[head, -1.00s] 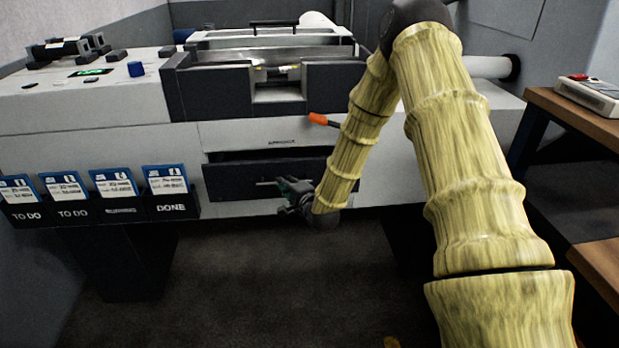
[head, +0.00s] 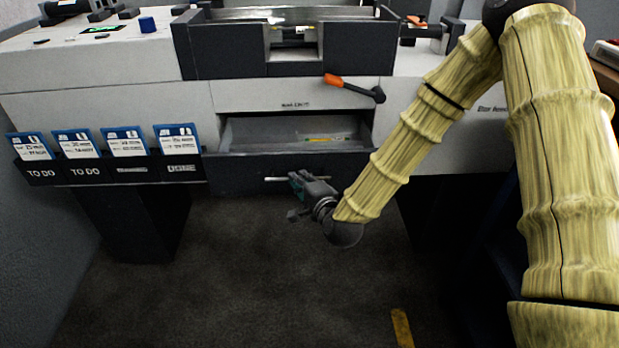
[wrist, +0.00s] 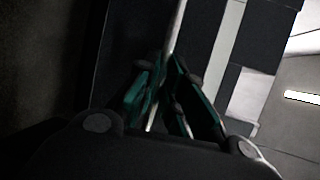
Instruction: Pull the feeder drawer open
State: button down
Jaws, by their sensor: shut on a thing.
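The feeder drawer (head: 235,176) has a dark front and stands partly open below the machine's pale front panel. Its grey inside shows, with a small yellowish item (head: 325,139) lying towards the back right. My gripper (head: 296,183) is at the drawer's front, shut on the thin pale bar handle (head: 277,179). In the wrist view, the handle (wrist: 177,30) runs between the teal fingers of my gripper (wrist: 160,92). My gripper hides part of the handle and of the drawer front.
An orange-tipped lever (head: 352,87) sticks out above the drawer on the right. Card holders marked TO DO (head: 80,172) hang left of the drawer. The dark floor (head: 240,265) before the drawer is clear, with a yellow strip (head: 401,327) near the bottom.

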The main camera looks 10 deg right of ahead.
jog(key=c, duration=1.5)
grip_release()
jog(key=shift+s, duration=0.1)
jog(key=v, duration=1.1)
jog(key=shift+s+d+r, duration=0.15)
jog(key=shift+s+d, duration=0.1)
jog(key=shift+s, duration=0.1)
